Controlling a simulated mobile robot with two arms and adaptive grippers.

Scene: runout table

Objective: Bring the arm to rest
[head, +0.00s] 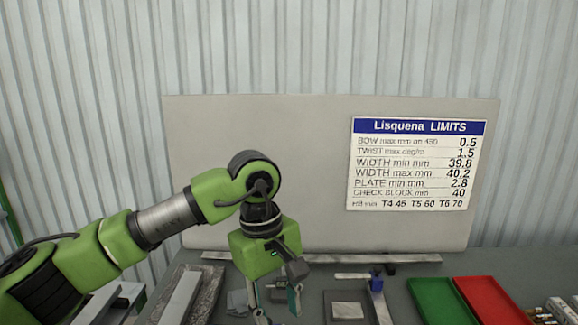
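My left arm (155,222), green with grey and black joints, comes in from the left and is raised over the table (400,265). Its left gripper (277,309) hangs downward over the middle of the table. Its two fingers look spread apart, with nothing seen held between them. The fingertips are near the bottom edge of the picture, and their height above the table cannot be told. My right gripper does not show.
A grey backboard with a limits sign (409,163) stands behind. A green tray (444,300) and a red tray (488,300) lie at right. Long metal profiles (180,297) lie at left. A grey plate (347,310) and a blue piece (376,282) lie right of the gripper.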

